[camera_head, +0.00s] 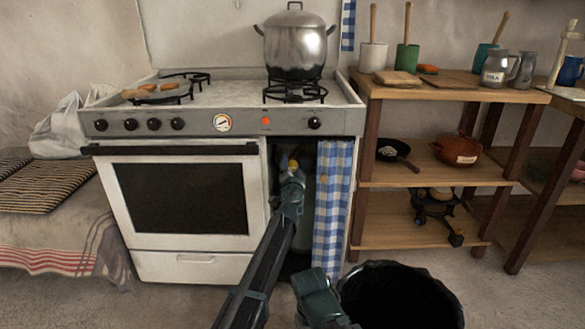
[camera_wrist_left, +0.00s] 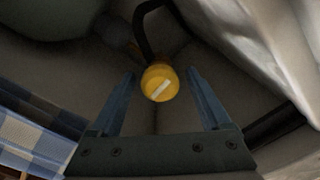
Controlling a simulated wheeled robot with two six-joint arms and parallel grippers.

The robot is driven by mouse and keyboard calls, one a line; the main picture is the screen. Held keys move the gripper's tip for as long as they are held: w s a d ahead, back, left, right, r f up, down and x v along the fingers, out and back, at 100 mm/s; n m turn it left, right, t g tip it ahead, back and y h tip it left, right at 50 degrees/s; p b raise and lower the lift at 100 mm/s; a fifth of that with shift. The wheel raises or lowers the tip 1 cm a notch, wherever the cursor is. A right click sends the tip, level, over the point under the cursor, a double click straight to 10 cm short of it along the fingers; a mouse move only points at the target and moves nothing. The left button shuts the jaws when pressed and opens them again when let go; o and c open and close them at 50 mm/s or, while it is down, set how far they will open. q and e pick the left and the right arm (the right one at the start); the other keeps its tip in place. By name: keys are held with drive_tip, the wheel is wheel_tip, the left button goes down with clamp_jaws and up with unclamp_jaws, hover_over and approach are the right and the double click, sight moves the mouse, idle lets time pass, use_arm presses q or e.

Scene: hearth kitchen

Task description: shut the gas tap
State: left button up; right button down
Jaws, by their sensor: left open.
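The gas tap is a round yellow knob (camera_head: 293,165) in the open compartment at the right of the white stove. In the left wrist view the yellow knob (camera_wrist_left: 158,84) faces me, with a pale slanted bar across its face. A dark hose curves up behind it. My left gripper (camera_head: 291,178) reaches into the compartment just in front of the knob. In the wrist view its open fingers (camera_wrist_left: 161,74) stand on either side of the knob, with a visible gap each side. Much of the greenish gas bottle (camera_head: 306,205) is hidden by my arm and the curtain.
A blue checked curtain (camera_head: 331,215) hangs at the compartment's right side. The stove front (camera_head: 190,197) borders it on the left. A black bin (camera_head: 400,268) stands on the floor to the right, in front of wooden shelves (camera_head: 425,176). A large pot (camera_head: 296,45) sits on the stove.

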use_arm(q)
clamp_jaws()
idle(0.3)
drive_tip(key=shift+m, duration=0.3)
drive_tip(key=m, duration=0.3)
drive_tip(key=shift+m, duration=0.4)
drive_tip(key=m, duration=0.4)
drive_tip(key=shift+m, duration=0.3)
drive_tip(key=m, duration=0.8)
drive_tip(key=shift+m, duration=0.3)
drive_tip(key=shift+s+m, duration=0.1)
drive_tip(key=shift+m, duration=0.2)
